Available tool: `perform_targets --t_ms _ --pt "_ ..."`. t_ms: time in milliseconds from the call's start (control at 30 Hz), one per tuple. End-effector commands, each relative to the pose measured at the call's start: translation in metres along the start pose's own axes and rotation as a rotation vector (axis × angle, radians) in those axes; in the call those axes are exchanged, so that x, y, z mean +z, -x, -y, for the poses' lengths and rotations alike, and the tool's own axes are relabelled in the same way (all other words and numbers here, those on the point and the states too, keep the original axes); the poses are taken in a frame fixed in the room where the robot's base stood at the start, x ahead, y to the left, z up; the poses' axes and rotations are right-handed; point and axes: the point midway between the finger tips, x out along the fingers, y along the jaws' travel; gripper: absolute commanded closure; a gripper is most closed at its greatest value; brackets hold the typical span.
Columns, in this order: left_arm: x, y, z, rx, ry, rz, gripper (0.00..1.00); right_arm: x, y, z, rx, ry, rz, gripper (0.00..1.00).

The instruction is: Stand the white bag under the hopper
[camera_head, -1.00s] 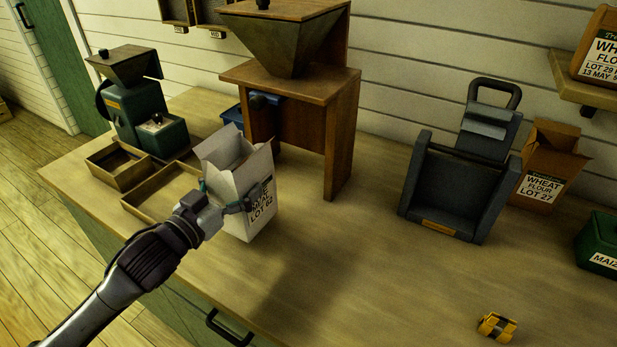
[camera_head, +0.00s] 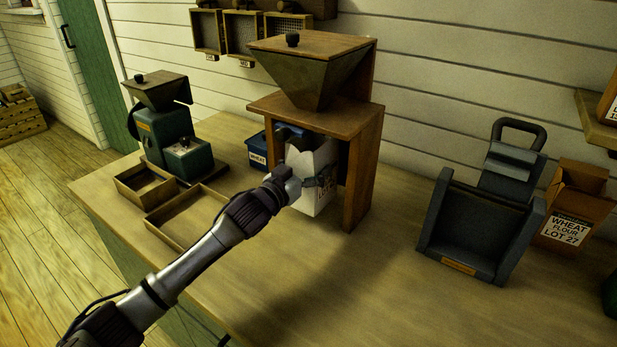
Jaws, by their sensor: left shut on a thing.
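The white bag (camera_head: 322,158) is upright inside the wooden stand, below the hopper (camera_head: 312,78). Its top is partly hidden by the stand's shelf and the spout, and my gripper covers part of its front. My left gripper (camera_head: 316,185) is shut on the white bag from the front left. I cannot tell whether the bag's base touches the bench. My right gripper is not in view.
A green mill (camera_head: 162,130) and two shallow wooden trays (camera_head: 186,216) stand at the left. A blue container (camera_head: 257,150) sits behind the stand's left side. A grey holder (camera_head: 478,222) and a brown wheat flour bag (camera_head: 572,205) stand at the right. The front bench is clear.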

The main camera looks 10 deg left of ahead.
Motion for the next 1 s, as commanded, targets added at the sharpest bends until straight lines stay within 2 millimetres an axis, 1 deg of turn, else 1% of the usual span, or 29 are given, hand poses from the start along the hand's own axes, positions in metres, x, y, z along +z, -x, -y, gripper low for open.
perform_targets --t_ms 67,233,300,533,667,700,733,1000 --pt "0.004 -0.001 0.000 0.000 0.001 -0.001 0.81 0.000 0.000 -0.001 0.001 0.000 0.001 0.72" --pt "0.028 0.000 0.000 -0.001 0.003 0.001 0.81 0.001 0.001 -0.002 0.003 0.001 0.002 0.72" --pt "0.033 0.000 0.000 0.000 0.001 -0.003 0.81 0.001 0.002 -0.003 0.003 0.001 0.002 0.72" --pt "0.033 0.000 0.000 0.001 0.000 -0.004 0.81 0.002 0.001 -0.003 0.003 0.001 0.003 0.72" --pt "0.038 0.000 0.000 0.000 0.001 -0.003 0.81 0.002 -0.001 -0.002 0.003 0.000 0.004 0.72" --pt "0.038 0.000 0.000 0.000 0.001 0.000 0.05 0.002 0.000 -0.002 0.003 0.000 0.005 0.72" --pt "0.038 0.000 0.000 0.000 0.001 0.000 0.00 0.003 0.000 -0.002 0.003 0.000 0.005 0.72" --pt "0.038 0.000 0.000 0.000 0.000 0.000 0.00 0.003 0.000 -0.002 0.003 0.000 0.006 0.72"
